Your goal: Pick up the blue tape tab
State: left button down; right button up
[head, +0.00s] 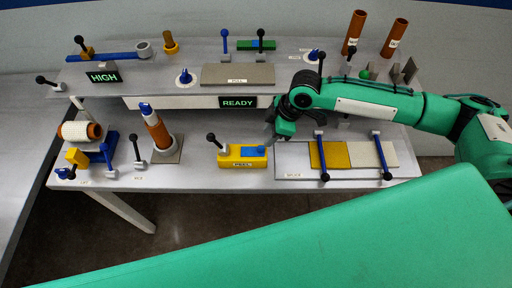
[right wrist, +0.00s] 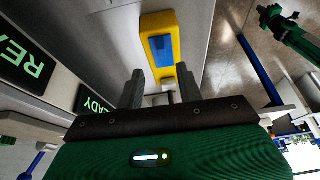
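The blue tape tab (head: 254,152) lies on top of a yellow block (head: 232,163) labelled PEEL, near the table's front edge. In the right wrist view the blue tab (right wrist: 161,48) sits on the yellow block (right wrist: 152,22), beyond the fingers. My right gripper (head: 271,130) is just behind and right of the block in the head view. In the right wrist view its two dark fingers (right wrist: 160,88) are apart with nothing held between them. My left gripper does not show in the head view; a green arm part at the right wrist view's upper right leaves its fingers unclear.
A black-knobbed lever (head: 213,140) stands at the block's left. To the right, a splice board (head: 293,161) carries yellow and pale sheets under blue bars (head: 322,158). A READY sign (head: 238,102) is on the raised shelf behind. An orange roll (head: 157,130) stands further left.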

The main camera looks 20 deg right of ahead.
aim_at(259, 147)
jog(key=shift+a+f, duration=0.25)
jog(key=shift+f, duration=0.35)
jog(key=shift+a+f+p, duration=0.15)
jog(key=shift+f+p, duration=0.05)
jog(key=shift+p, duration=0.15)
jog(key=p+x, duration=0.2)
jog(key=x, duration=0.2)
jog(key=shift+a+f, duration=0.1)
jog(key=shift+a, duration=0.05)
jog(key=shift+a+f, duration=0.1)
jog(key=shift+f, duration=0.2)
grip_shut()
